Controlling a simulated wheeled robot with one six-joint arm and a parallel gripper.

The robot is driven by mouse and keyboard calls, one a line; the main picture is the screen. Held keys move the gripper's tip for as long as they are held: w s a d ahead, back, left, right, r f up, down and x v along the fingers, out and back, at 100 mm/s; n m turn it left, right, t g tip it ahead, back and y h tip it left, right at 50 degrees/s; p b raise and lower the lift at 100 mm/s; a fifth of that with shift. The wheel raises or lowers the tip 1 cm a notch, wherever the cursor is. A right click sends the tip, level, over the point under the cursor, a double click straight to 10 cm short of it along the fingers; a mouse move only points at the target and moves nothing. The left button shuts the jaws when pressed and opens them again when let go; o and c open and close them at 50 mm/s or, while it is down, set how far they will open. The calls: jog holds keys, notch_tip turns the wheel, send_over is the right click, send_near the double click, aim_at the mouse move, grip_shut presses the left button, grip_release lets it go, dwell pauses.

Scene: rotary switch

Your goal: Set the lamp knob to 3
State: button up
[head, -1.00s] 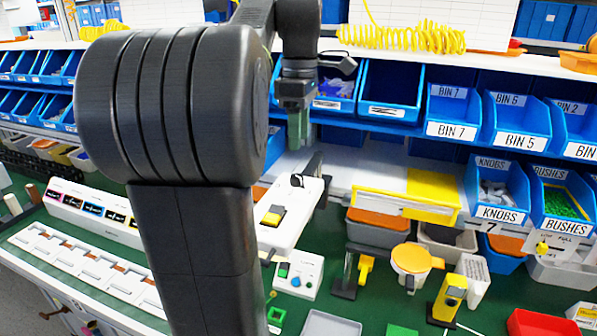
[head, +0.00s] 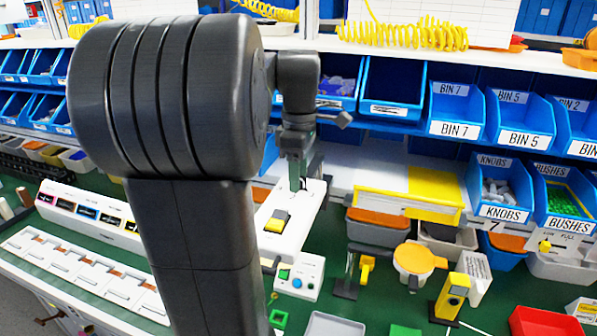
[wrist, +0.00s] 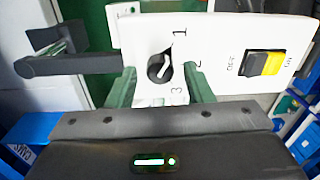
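The white switch box (head: 275,238) lies on the green bench, partly hidden behind my arm in the head view. In the wrist view, its face (wrist: 215,45) carries a round black knob (wrist: 154,72) with a white pointer. The numbers 1, 2 and 3 stand around the knob's right side. The pointer slants up and right, seemingly toward 1. My gripper (wrist: 160,75) is open, its two green fingers on either side of the knob, with gaps showing between. In the head view my gripper (head: 297,180) is over the box's far end.
A black and yellow OFF/ON rocker switch (wrist: 262,64) sits on the same box, right of the knob. A dark bar-shaped part (wrist: 65,64) sticks out at left. A small button box (head: 299,277) stands close by. Blue bins (head: 392,95) line the shelf behind.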

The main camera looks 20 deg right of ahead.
jog(key=c, duration=0.9)
jog(key=shift+o, duration=0.3)
jog(key=shift+m, duration=0.3)
jog(key=m, duration=0.4)
jog(key=shift+m, duration=0.3)
jog(key=m, duration=0.5)
jog(key=shift+d+m+t, duration=0.1)
jog(key=shift+m+t, duration=0.2)
jog(key=m, duration=1.3)
jog(key=shift+s+d+t, duration=0.1)
jog(key=shift+t, duration=0.2)
